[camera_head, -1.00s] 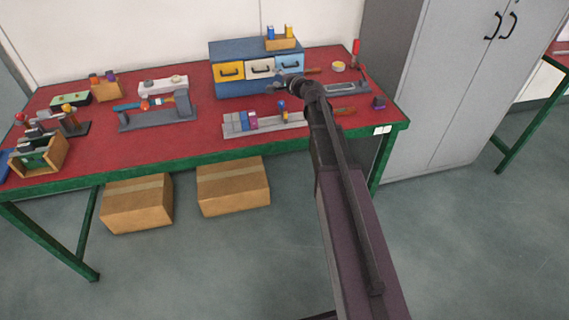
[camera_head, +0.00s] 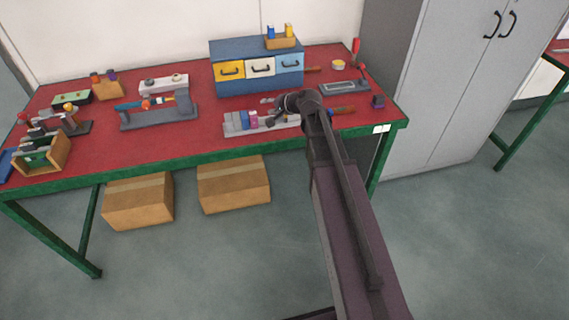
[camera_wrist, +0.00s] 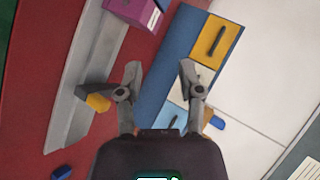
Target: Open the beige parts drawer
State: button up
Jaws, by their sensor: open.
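The beige drawer (camera_head: 261,67) is the middle one of three in a blue cabinet (camera_head: 222,50) at the back of the red bench. It looks shut, with a dark handle on its front. In the wrist view the beige drawer (camera_wrist: 206,75) is partly hidden behind my right finger. My gripper (camera_head: 278,102) is open and empty, in front of the cabinet and apart from the drawer. In the wrist view my gripper (camera_wrist: 160,76) has its fingers spread, with the blue cabinet and red bench top behind.
A yellow drawer (camera_head: 230,71) and a light blue drawer (camera_head: 290,64) flank the beige one. A small box (camera_head: 280,42) with bottles stands on the cabinet. A grey rack (camera_head: 238,124) with coloured blocks lies in front. Tools lie at right.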

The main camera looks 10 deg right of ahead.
jog(key=s+f+n+g+h+p, duration=0.1)
jog(key=s+f+n+g+h, duration=0.1)
jog(key=s, duration=0.8)
jog(key=s+f+n+g+h+p, duration=0.1)
jog(key=s+f+n+g+h, duration=0.2)
jog(key=s, duration=0.8)
jog(key=shift+f+n+g+h, duration=0.3)
jog(key=shift+f+n+g, duration=0.45)
jog(key=shift+n+g, duration=0.7)
jog(key=shift+d+m+g, duration=0.1)
jog(key=shift+m+g, duration=0.15)
